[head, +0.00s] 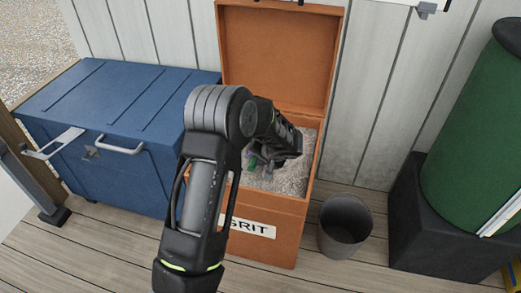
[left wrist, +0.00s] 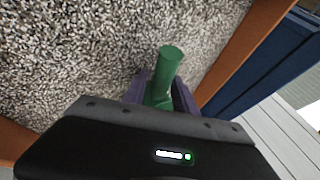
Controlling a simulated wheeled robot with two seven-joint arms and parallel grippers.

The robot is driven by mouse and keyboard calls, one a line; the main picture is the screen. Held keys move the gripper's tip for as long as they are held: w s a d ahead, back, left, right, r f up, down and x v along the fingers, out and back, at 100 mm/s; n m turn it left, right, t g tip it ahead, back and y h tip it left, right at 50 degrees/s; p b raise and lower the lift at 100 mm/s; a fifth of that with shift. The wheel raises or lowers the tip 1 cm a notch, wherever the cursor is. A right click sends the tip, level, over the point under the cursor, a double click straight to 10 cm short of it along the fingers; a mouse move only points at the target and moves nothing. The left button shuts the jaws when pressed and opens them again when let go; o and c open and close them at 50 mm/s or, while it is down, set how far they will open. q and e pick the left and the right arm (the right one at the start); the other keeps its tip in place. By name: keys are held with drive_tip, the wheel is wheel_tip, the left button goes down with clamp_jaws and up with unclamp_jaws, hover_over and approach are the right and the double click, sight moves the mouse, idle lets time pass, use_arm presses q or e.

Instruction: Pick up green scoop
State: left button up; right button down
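The green scoop (left wrist: 168,68) is in the grit of an open orange box (head: 265,248). In the left wrist view its round handle stands up between my gripper's two purple fingers. In the head view only a small piece of the scoop (head: 252,162) shows beside the fingers. My left gripper (left wrist: 160,95) reaches down into the box, with its fingers close against both sides of the scoop and no grit showing between. It looks shut on the scoop, though the fingertips are partly hidden by the gripper body. My right gripper is out of view.
The box's lid (head: 278,55) stands open against the wall. A blue chest (head: 110,100) is close on the left. A dark bucket (head: 345,225) stands on the floor at the right. A green barrel (head: 480,140) rests on a black block (head: 430,225) further right.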

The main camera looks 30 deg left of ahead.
use_arm(q)
drive_tip(key=shift+c, duration=0.2)
clamp_jaws()
idle(1.2)
